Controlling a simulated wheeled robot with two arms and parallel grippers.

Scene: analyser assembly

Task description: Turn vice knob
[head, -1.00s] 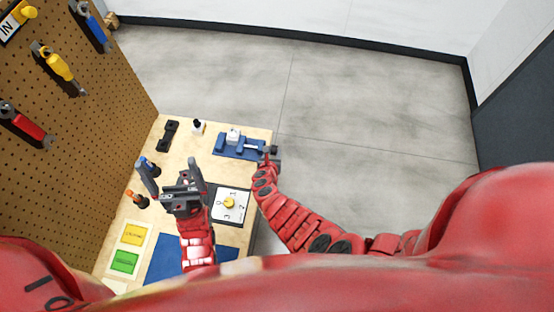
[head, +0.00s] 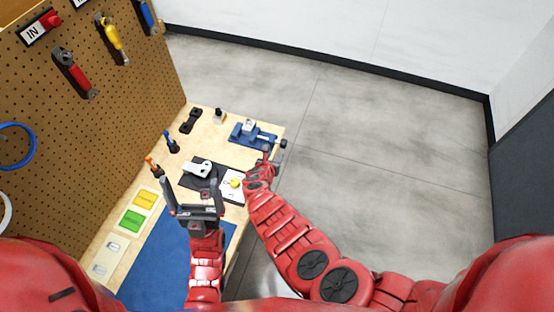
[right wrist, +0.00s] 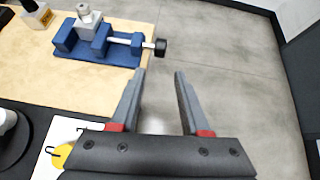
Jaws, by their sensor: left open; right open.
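The blue vice (head: 252,134) stands near the far right corner of the wooden table, with a pale grey part between its jaws. Its black knob (head: 283,143) sticks out past the table's right edge on a screw. In the right wrist view the knob (right wrist: 160,47) lies ahead of my right gripper (right wrist: 162,72), which is open and empty, apart from the knob. In the head view my right gripper (head: 272,160) is just nearer than the knob. My left gripper (head: 194,187) is open and empty above the near part of the table.
A dial plate with a yellow knob (head: 235,183) and a white-and-grey device (head: 198,170) lie mid-table. Yellow (head: 145,199) and green (head: 132,221) blocks and a blue mat (head: 160,255) are nearer. A pegboard (head: 95,120) with tools borders the left. Open floor lies right of the table.

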